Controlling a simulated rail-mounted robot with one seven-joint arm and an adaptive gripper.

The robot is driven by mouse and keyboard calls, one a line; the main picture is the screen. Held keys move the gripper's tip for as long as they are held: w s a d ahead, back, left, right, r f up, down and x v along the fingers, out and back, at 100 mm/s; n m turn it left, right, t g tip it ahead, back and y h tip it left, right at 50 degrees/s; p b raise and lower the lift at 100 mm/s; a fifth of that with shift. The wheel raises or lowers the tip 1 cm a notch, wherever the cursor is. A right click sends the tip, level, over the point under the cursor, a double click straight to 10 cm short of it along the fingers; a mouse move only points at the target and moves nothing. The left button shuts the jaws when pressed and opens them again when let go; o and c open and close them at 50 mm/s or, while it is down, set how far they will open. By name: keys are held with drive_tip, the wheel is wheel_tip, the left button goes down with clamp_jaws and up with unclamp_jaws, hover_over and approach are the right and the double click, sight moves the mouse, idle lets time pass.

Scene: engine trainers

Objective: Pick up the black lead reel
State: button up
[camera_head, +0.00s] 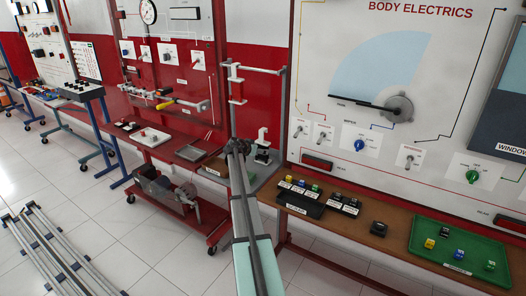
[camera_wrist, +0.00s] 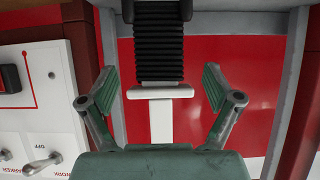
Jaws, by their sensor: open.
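The black lead reel shows at the top middle of the wrist view as a ribbed black cylinder (camera_wrist: 158,42) with a white bracket at one end. In the head view I take it to be the dark part (camera_head: 262,155) under a white bracket, on the grey shelf between the two boards. My gripper (camera_wrist: 158,82) is open and empty, its two green-grey fingers spread wide. The reel lies beyond the fingertips, roughly centred between them, and not touching them. In the head view my arm reaches towards the shelf, with my gripper (camera_head: 238,147) just left of the reel.
The body electrics board (camera_head: 330,90) with switches stands close on the right, above a wooden bench (camera_head: 390,238) with a green tray (camera_head: 480,250). Grey posts flank the red wall (camera_wrist: 220,60).

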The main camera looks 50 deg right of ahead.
sight(264, 160)
drive_tip(key=p+x, duration=0.1)
drive_tip(key=x, duration=0.3)
drive_tip(key=shift+d+p, duration=0.4)
drive_tip(key=shift+d+f, duration=0.15)
drive_tip(key=shift+d, duration=0.05)
drive_tip(key=c, duration=1.4)
